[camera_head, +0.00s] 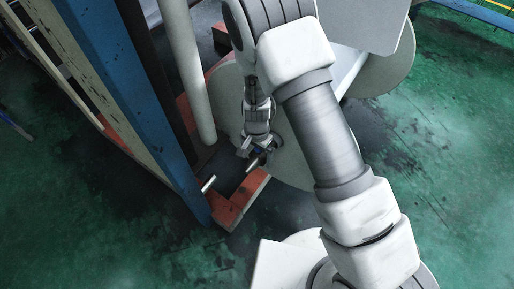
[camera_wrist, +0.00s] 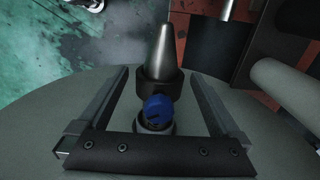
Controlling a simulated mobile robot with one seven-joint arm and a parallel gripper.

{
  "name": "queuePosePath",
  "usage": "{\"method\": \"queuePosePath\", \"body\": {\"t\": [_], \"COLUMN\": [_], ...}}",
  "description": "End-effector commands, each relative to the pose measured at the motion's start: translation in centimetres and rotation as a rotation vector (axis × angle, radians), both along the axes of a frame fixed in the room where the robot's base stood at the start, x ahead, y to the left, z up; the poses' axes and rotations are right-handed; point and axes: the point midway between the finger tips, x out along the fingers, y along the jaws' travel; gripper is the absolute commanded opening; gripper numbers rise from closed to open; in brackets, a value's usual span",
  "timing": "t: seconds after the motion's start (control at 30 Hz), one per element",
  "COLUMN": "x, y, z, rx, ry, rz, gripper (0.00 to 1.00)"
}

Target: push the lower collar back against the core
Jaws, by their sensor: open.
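A black collar (camera_wrist: 160,88) sits around a metal shaft with a tapered silver tip (camera_wrist: 162,48) in the wrist view. A round blue knob (camera_wrist: 158,108) is on the collar's near side, with a grey ring partly hidden below it. My gripper (camera_wrist: 160,73) is open, its two fingers on either side of the collar and apart from it. In the head view my gripper (camera_head: 257,147) is small and low beside the silver tip (camera_head: 253,162). I cannot tell which part is the core, or whether the collar touches it.
A large grey disc (camera_head: 292,160) lies behind my gripper. An orange-red frame (camera_head: 238,203) and a blue post (camera_head: 135,95) stand close by. A pale roller (camera_head: 187,75) rises at the left, and a short metal rod (camera_head: 208,183) juts out below. Green floor (camera_head: 95,225) is open at lower left.

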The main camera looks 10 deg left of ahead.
Motion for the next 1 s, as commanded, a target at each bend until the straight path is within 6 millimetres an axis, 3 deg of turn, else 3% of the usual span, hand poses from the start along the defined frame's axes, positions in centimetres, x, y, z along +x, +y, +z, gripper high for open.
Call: {"method": "queuePosePath", "body": {"t": [0.03, 0.2, 0.57, 1.0], "x": [0.0, 0.0, 0.0, 0.0], "y": [0.0, 0.0, 0.0, 0.0], "z": [-1.0, -2.4, -2.7, -2.7], "rx": [0.0, 0.0, 0.0, 0.0], "ry": [0.002, 0.0, 0.0, 0.0], "rz": [-0.001, -0.001, -0.001, 0.0], "gripper": [1.0, 1.0, 1.0, 0.23]}}
